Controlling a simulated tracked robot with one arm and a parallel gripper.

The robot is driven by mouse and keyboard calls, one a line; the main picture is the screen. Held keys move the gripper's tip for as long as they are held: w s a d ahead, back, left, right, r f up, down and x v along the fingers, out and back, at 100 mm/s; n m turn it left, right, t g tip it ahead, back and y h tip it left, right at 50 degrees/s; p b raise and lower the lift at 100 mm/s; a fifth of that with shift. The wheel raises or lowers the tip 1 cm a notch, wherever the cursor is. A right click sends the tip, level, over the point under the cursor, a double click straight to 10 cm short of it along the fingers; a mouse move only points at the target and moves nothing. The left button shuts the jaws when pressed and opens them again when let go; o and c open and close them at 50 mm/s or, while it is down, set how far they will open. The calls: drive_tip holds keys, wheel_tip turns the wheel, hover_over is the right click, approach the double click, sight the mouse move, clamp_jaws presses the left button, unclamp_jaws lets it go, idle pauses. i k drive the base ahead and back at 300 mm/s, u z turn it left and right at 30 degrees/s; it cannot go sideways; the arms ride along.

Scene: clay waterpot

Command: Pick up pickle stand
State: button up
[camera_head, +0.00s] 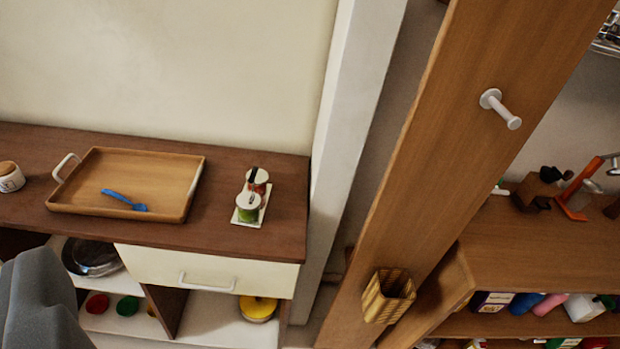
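The pickle stand (247,217) is on the right end of the dark brown cabinet top. It looks like a small white base carrying two lidded jars, one green in front and one red behind, with a dark upright handle between them. It stands upright and nothing touches it. A grey angular part at the lower left edge looks like part of my gripper (40,305). It is well to the left of and apart from the stand. Its fingertips cannot be made out, so its opening is unclear.
A wooden tray (88,200) with a blue spoon (124,200) lies left of the stand. A small jar (10,178) is farther left. A white post (345,130) and wooden panel (450,150) rise at right. A drawer (208,270) is below.

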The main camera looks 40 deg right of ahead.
sight(252, 203)
drive_tip(key=z, duration=0.5)
drive_tip(key=i, duration=0.9)
drive_tip(key=z, duration=0.6)
drive_tip(key=k, duration=0.8)
drive_tip(key=z, duration=0.2)
drive_tip(key=i, duration=0.85)
drive_tip(key=u, duration=0.1)
